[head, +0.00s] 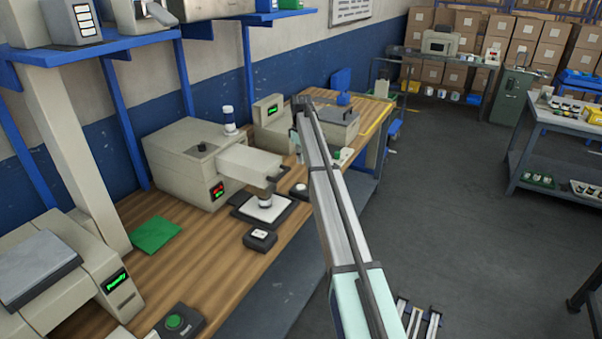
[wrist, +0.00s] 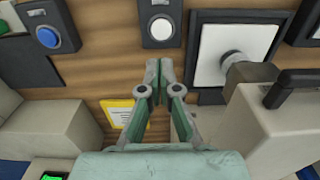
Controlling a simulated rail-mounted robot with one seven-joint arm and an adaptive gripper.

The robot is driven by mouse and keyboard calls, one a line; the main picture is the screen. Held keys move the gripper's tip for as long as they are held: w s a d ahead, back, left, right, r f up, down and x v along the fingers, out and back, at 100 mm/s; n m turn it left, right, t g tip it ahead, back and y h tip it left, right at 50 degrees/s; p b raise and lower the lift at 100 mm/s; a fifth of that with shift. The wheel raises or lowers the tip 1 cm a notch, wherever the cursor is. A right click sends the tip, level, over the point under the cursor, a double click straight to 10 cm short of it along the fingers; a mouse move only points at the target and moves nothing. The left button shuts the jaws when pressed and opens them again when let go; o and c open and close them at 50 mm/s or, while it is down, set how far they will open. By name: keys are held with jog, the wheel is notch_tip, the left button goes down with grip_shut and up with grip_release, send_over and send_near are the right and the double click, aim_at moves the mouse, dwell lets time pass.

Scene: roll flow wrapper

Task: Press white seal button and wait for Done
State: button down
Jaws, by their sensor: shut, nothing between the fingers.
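The white button (wrist: 161,28) sits on a small dark box in the wrist view, just beyond my fingertips. In the head view this box (head: 299,189) seems to be the one on the bench just past the press plate, beside my arm. My gripper (wrist: 158,72) is shut and empty, fingers together, pointing at the box's near side. I cannot tell its height above the bench. In the head view my arm hides most of the gripper.
The press's white plate (wrist: 215,65) and its dark handle (wrist: 295,85) lie right of my fingers. A blue button (wrist: 47,37) is at left. A yellow-edged card (wrist: 125,113) lies behind the fingers. Another dark button box (head: 260,240) sits nearer on the wooden bench.

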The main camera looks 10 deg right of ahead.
jog(key=shift+r, duration=0.9)
jog(key=shift+r, duration=0.1)
